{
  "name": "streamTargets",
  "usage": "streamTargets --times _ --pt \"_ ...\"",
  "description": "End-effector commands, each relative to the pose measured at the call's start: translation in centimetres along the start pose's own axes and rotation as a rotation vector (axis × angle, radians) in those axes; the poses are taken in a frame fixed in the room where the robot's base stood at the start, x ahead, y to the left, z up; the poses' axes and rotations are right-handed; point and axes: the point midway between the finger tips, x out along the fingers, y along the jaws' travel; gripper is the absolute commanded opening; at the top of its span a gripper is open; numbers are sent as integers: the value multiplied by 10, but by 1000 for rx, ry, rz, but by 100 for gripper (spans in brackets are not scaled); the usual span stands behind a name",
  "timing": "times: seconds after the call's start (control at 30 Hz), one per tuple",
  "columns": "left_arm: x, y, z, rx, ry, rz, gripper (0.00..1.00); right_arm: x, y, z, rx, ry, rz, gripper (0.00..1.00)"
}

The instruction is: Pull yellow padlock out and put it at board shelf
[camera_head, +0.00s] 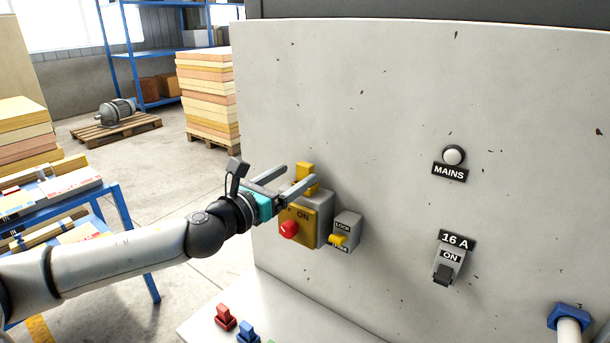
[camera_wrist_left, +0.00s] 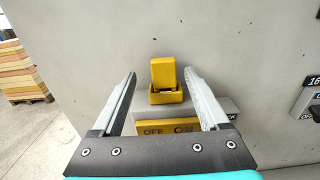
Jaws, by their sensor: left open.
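The yellow padlock (camera_head: 305,170) is a small block on the grey panel, just above the switch box with the red knob. In the left wrist view the padlock (camera_wrist_left: 163,70) sits upright in a yellow holder (camera_wrist_left: 166,96). My left gripper (camera_head: 299,174) is open and empty. Its fingers, also in the left wrist view (camera_wrist_left: 160,74), lie to either side of the padlock, apart from it in that picture. How deep they reach is hard to tell. The board shelf (camera_head: 275,304) is the pale ledge below. My right gripper is not in view.
The switch box (camera_head: 300,222) juts out under the gripper, with a small grey lock switch (camera_head: 346,232) beside it. Red (camera_head: 225,317) and blue (camera_head: 247,334) pieces stand at the shelf's front left. The shelf behind them is clear. A blue-framed table (camera_head: 122,200) stands left.

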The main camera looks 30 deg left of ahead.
Motion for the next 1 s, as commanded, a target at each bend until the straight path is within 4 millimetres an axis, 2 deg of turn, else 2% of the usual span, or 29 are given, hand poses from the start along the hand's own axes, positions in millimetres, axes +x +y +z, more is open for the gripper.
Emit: streamTargets --times 0.5,0.87,1.0 --pt "37 -5 3 -1 -2 0 78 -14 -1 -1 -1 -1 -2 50" --pt "40 -5 1 1 0 -2 78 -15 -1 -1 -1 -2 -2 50" --pt "40 -5 1 1 0 -1 62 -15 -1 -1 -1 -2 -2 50"
